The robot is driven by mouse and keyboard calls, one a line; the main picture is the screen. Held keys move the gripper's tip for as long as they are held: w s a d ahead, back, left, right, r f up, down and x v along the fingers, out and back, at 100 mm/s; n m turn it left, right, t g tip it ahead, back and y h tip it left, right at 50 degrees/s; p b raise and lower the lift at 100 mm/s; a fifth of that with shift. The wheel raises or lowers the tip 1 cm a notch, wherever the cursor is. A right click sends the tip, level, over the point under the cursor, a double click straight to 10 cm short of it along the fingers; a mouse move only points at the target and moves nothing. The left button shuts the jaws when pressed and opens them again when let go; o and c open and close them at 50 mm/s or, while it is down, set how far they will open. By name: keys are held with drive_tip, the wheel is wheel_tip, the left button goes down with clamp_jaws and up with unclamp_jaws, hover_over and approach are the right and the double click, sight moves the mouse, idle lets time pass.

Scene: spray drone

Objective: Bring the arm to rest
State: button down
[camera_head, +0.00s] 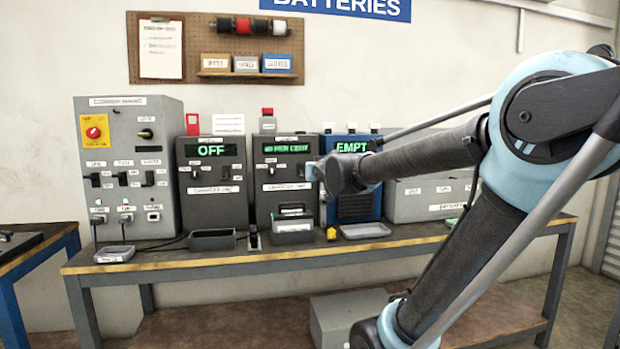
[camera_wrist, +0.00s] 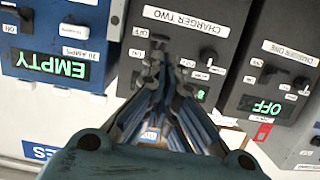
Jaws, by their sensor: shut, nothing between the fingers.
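My arm reaches in from the right in the head view. Its end, with my gripper (camera_head: 314,172), is in front of the bench units, where charger two (camera_head: 275,195) and the blue unit reading EMPTY (camera_head: 360,208) stand side by side. In the wrist view, which is upside down, my gripper (camera_wrist: 167,66) has its fingers together, with nothing between them. The fingertips overlap the face of charger two (camera_wrist: 215,45) and cover part of its display. I cannot tell whether they touch it.
Charger one (camera_head: 212,205) shows OFF. A grey mains cabinet (camera_head: 128,195) stands at left. Small trays (camera_head: 365,231) line the bench (camera_head: 180,262) front, with a yellow item (camera_head: 331,234) among them. A grey box (camera_head: 345,315) sits underneath.

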drive_tip(key=shift+s, duration=0.15)
drive_tip(key=s+d+f+m+g+h, duration=0.1)
drive_tip(key=s+d+f+g+h, duration=0.15)
drive_tip(key=s+d+f, duration=0.5)
drive_tip(key=s+d+f+m+g+h, duration=0.1)
drive_tip(key=s+d+f+g, duration=0.35)
drive_tip(key=s+f, duration=0.5)
drive_tip(key=s+d+f+g, duration=0.1)
drive_tip(key=s+f+g, duration=0.5)
drive_tip(key=s+f, duration=0.8)
drive_tip(key=shift+s+d+y, duration=0.2)
drive_tip(key=shift+s+y, duration=0.25)
drive_tip(key=shift+s, duration=0.75)
drive_tip(key=shift+f, duration=0.1)
